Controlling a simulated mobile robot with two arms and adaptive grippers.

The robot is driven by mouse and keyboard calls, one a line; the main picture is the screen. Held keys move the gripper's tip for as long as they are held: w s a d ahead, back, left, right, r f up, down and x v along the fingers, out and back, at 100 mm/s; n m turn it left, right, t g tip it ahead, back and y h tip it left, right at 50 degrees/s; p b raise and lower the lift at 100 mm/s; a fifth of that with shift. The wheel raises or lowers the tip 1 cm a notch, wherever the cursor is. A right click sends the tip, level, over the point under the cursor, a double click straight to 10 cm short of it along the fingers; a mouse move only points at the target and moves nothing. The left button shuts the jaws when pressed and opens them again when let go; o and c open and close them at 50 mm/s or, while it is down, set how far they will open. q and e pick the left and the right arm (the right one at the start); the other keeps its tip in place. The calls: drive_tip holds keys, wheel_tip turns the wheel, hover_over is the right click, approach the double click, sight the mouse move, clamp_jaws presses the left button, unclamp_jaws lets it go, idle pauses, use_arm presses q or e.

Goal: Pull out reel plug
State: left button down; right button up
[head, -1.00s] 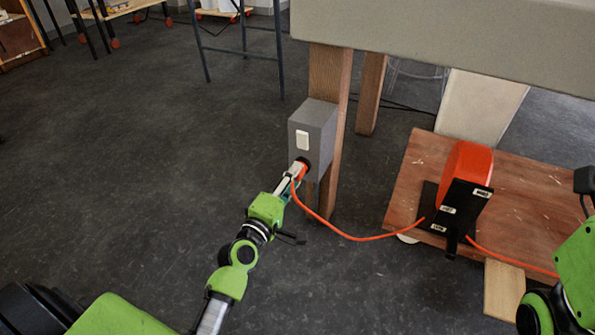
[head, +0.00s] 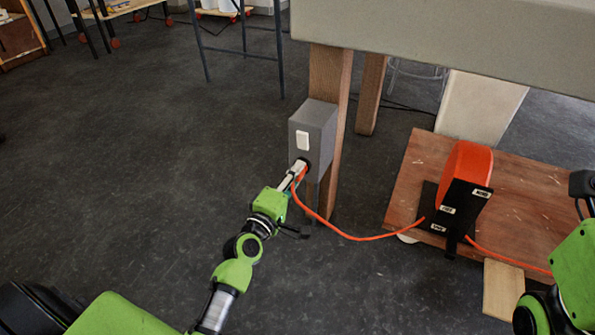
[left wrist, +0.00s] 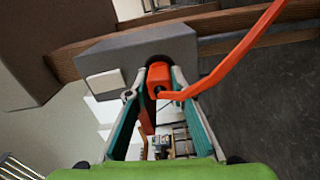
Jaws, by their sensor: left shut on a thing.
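The orange reel plug (head: 303,172) is at the round dark socket on the front of a grey box (head: 317,135) with a white switch. The box is fixed to a wooden table leg. My left gripper (head: 297,176) is shut on the plug, close to the box face. In the left wrist view the plug (left wrist: 158,77) sits between the two fingers, up against the socket; its pins are hidden. An orange cord (head: 345,234) runs from the plug to the orange reel (head: 464,175) on its black stand.
The reel stands on a reddish wooden board (head: 416,173) on the floor, under a pale table (head: 440,40). A small wooden block (head: 503,290) lies at the board's front. The dark floor left of the box is clear. A dark metal frame (head: 243,50) stands behind.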

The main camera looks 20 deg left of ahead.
use_arm(q)
drive_tip(key=shift+s, duration=0.7)
idle(0.4)
drive_tip(key=shift+s+p, duration=0.5)
drive_tip(key=shift+s, duration=1.5)
